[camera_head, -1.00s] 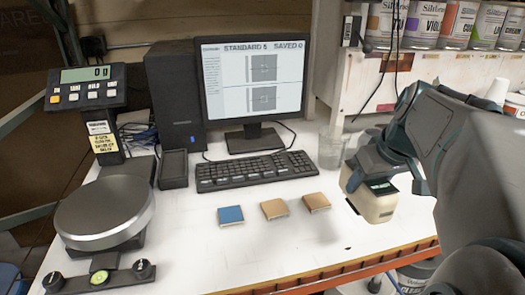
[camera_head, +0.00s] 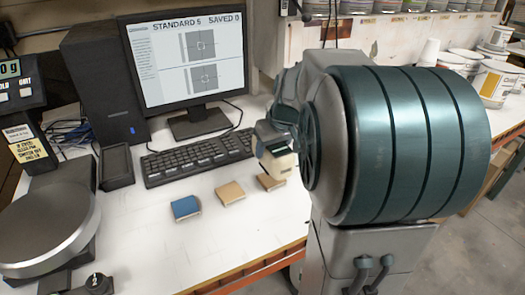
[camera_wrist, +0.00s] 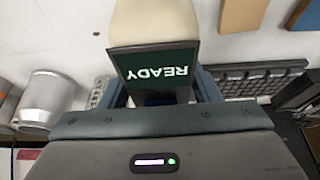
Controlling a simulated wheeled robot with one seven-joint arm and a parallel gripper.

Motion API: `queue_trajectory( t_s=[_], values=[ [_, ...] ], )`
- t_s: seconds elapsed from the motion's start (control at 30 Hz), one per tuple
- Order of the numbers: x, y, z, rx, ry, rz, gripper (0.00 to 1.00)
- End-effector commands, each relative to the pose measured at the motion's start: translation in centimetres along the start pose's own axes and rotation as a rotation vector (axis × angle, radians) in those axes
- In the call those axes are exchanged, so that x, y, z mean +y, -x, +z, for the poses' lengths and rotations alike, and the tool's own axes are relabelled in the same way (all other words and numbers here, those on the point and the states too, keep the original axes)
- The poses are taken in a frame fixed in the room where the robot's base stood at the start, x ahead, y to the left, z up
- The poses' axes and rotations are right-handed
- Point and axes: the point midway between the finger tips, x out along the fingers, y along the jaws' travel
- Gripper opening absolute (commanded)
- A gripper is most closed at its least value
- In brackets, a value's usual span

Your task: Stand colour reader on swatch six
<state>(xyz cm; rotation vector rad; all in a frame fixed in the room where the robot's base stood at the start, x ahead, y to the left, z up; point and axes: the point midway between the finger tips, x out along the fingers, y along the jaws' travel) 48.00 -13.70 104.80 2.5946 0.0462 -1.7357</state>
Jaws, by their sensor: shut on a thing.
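The cream colour reader (camera_head: 283,166) is clamped in my gripper (camera_head: 268,136), close to the rightmost swatch. In the wrist view its cream body (camera_wrist: 155,22) and dark screen reading READY (camera_wrist: 158,72) fill the top middle. Its foot is out of that frame, so I cannot tell whether it touches anything. A blue swatch (camera_head: 186,208), a middle tan swatch (camera_head: 231,193) and a right tan swatch (camera_head: 268,183) lie in a row on the white table. The reader partly overlaps the right one in the head view. I see no readable numbers on the swatches.
A keyboard (camera_head: 195,158) lies behind the swatches, with a monitor (camera_head: 188,62) reading SAVED 0 beyond. A round scale (camera_head: 42,222) stands at left. The table front is clear.

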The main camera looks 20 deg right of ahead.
Motion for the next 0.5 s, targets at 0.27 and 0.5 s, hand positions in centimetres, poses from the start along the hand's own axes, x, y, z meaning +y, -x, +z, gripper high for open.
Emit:
queue_trajectory(
  t_s=[0.27,0.5],
  values=[
    [0.0,-2.8,0.9,0.001,-0.002,0.000,0.12],
    [0.0,-3.8,1.3,0.004,-0.001,0.002,0.12]
  ],
)
